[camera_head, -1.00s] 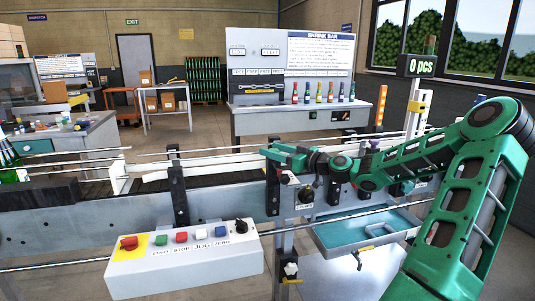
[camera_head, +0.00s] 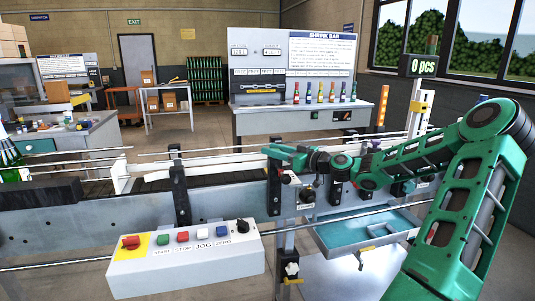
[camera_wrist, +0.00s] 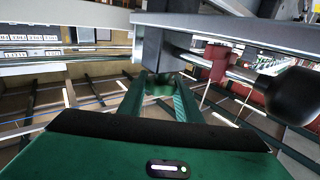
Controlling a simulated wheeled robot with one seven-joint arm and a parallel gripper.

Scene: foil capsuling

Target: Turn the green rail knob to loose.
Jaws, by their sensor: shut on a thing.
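My gripper (camera_head: 284,153) is at the near side of the conveyor rail, at the upper end of a black bracket. In the wrist view my gripper (camera_wrist: 158,92) has its two green fingers closed around a small green piece, which appears to be the green rail knob (camera_wrist: 159,84). The knob sits just below a grey post and is mostly hidden by the fingers. In the head view the knob is hidden behind my gripper, and its turn angle cannot be read.
A black round knob (camera_wrist: 294,96) and a red collar (camera_wrist: 215,62) sit right of my fingers in the wrist view. A control box (camera_head: 186,264) stands in front of the conveyor. A teal tray (camera_head: 345,236) hangs below the rail, right of centre.

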